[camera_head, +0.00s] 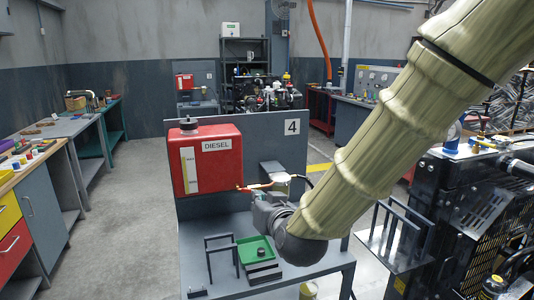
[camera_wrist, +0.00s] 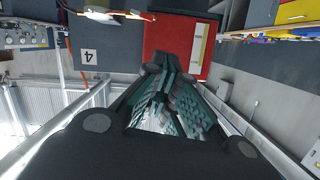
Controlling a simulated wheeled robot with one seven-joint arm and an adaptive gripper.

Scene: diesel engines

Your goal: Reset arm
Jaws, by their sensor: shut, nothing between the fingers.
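My arm reaches down from the upper right in the head view and ends in a dark wrist in front of the board marked 4 (camera_head: 291,127). My gripper (camera_wrist: 166,62) shows in the wrist view with its fingers together and nothing between them. In the head view the fingers cannot be made out clearly behind the wrist. The red diesel tank (camera_head: 205,160) hangs on the board, left of the wrist. In the wrist view the tank (camera_wrist: 178,30) appears upside down beyond the fingertips; I cannot tell the exact gap.
A workbench (camera_head: 220,278) below the board holds a green tray (camera_head: 256,250) and a black rack. A brass fitting (camera_head: 265,185) sits close to the wrist. A dark engine (camera_head: 480,210) stands to the right. Side benches line the left, with open floor (camera_head: 130,210) between.

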